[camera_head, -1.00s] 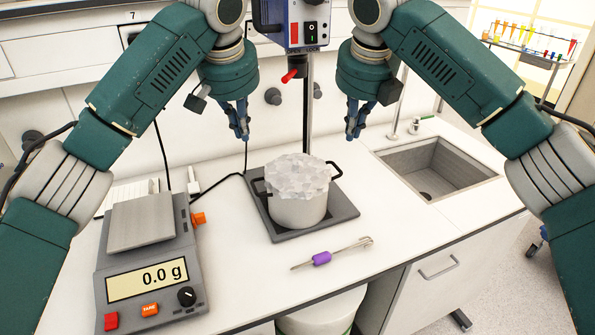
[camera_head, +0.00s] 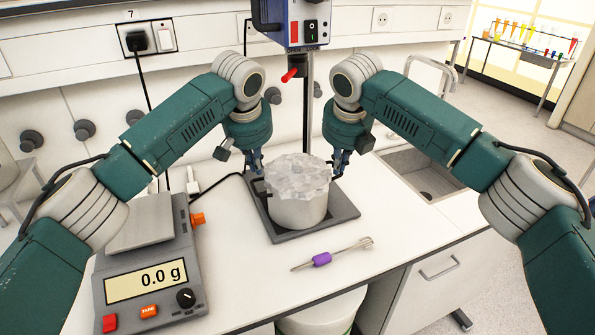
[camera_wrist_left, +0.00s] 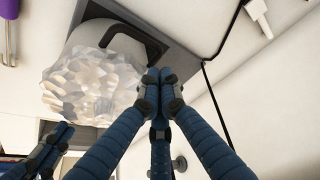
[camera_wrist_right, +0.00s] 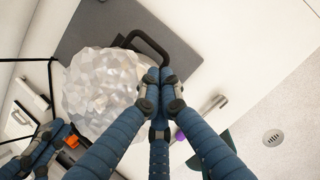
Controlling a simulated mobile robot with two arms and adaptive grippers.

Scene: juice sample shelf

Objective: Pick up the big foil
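The big foil (camera_head: 300,178) is a crumpled silvery sheet covering the top of a pale pot (camera_head: 299,212) with dark handles. My left gripper (camera_head: 256,168) is at the foil's left side, and my right gripper (camera_head: 338,170) is at its right side. In the left wrist view the foil (camera_wrist_left: 92,88) is left of the fingertips (camera_wrist_left: 161,90), near one handle (camera_wrist_left: 140,35). In the right wrist view the foil (camera_wrist_right: 103,88) is also left of the fingertips (camera_wrist_right: 160,90). Contact cannot be told.
The pot stands on a dark grey plate (camera_head: 344,212), in front of a vertical stand (camera_head: 306,120). A scale (camera_head: 150,270) reading 0.0 g is at the left. A sink (camera_head: 420,176) is at the right.

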